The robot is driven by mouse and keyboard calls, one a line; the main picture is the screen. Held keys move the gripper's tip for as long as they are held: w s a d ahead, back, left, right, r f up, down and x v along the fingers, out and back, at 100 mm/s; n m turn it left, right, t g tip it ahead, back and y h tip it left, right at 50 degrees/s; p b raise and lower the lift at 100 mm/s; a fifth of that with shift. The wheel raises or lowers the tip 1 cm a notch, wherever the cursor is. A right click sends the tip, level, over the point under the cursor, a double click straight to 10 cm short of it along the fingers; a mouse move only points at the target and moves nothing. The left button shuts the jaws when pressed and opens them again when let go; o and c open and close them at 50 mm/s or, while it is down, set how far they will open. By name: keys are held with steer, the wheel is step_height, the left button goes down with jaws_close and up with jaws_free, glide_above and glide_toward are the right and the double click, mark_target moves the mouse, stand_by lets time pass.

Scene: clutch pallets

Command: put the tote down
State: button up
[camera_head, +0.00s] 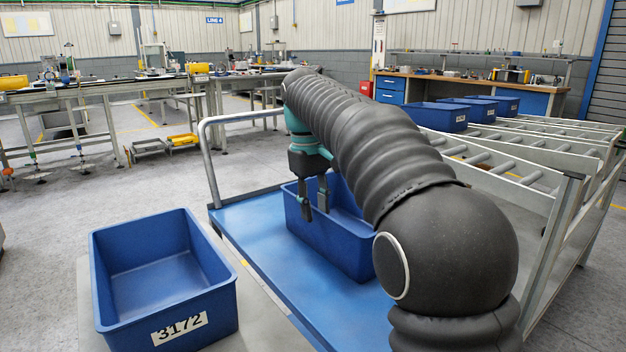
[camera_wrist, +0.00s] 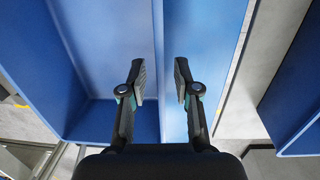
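A blue tote (camera_head: 335,238) sits level on the blue deck of a cart (camera_head: 258,234), partly hidden behind my arm. My gripper (camera_head: 315,203) is at its near long wall, pointing down. In the wrist view my gripper (camera_wrist: 160,84) has its fingers apart, with the rim of the tote (camera_wrist: 157,60) running between them. The left finger is over the inside of the tote and the right finger is outside, over the cart deck (camera_wrist: 205,40). A gap shows between the fingers and the wall. The tote looks empty.
Another empty blue tote (camera_head: 165,318), labelled 3172, stands on a grey surface at the left. The cart has a grey handle rail (camera_head: 208,160). A roller conveyor (camera_head: 490,160) at the right carries several blue totes (camera_head: 438,117). The deck's front left is clear.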

steer(key=shift+a+r, duration=0.15)
steer(key=shift+r, duration=1.25)
steer(key=shift+a+r, duration=0.1)
steer(key=shift+r, duration=1.3)
